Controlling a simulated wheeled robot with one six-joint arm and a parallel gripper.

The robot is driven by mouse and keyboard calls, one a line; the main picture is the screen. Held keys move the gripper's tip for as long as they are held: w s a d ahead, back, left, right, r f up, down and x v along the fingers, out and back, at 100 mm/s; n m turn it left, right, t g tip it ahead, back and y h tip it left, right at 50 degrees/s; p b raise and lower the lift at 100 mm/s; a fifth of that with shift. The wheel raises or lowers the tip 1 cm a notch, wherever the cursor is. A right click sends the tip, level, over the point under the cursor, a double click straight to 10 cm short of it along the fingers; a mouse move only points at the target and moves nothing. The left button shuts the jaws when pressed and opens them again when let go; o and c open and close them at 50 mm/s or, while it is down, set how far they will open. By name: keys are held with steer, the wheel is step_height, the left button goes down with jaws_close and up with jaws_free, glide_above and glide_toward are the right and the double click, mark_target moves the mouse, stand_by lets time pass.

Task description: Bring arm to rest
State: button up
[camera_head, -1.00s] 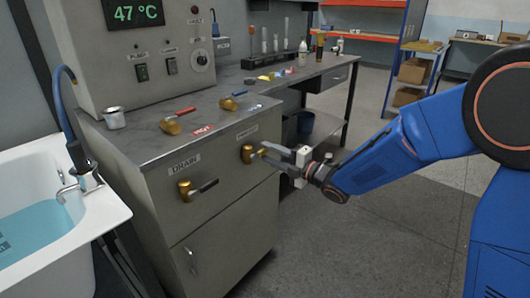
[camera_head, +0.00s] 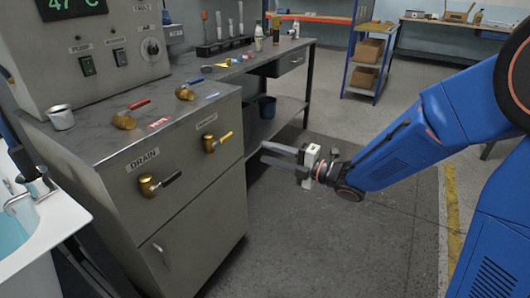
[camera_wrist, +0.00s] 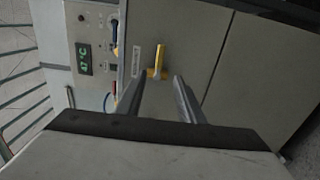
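My gripper (camera_head: 285,159) is at the end of my blue arm, in free air to the right of the grey cabinet. Its two long grey fingers point left toward the cabinet and are apart, with nothing between them. In the wrist view my gripper (camera_wrist: 163,100) also shows spread fingers. Beyond them is a brass valve with a yellow handle (camera_wrist: 157,62), apart from the fingers. In the head view this yellow-handled valve (camera_head: 212,143) sits on the cabinet front, left of my gripper.
A drain valve with a dark handle (camera_head: 155,185) is on the cabinet front (camera_head: 205,210). Two more valves (camera_head: 124,119) and a metal cup (camera_head: 61,117) are on top. The floor (camera_head: 330,240) below my arm is clear.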

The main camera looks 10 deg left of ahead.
steer(key=w+d+r+m+t+h, duration=0.25)
steer(key=d+m+h, duration=0.3)
steer(key=d, duration=0.45)
steer(key=w+d+r+m+t+h, duration=0.1)
steer(key=w+d+m+t+h, duration=0.15)
steer(key=d+m+h, duration=0.4)
steer(key=s+d+m+h, duration=0.2)
steer(key=s+d+m, duration=0.35)
steer(key=d, duration=0.65)
steer(key=s+d+f+m+g+h, duration=0.25)
steer(key=s+d+m, duration=0.55)
steer(key=s, duration=0.4)
steer(key=s+f+m+g, duration=0.2)
steer(key=s+m+g, duration=0.2)
steer(key=s, duration=1.1)
steer(key=shift+s+d+f+m, duration=0.15)
steer(key=shift+s+d+m, duration=0.2)
steer(key=shift+m, duration=0.7)
steer(key=shift+a+g, duration=0.1)
steer(key=shift+g, duration=0.15)
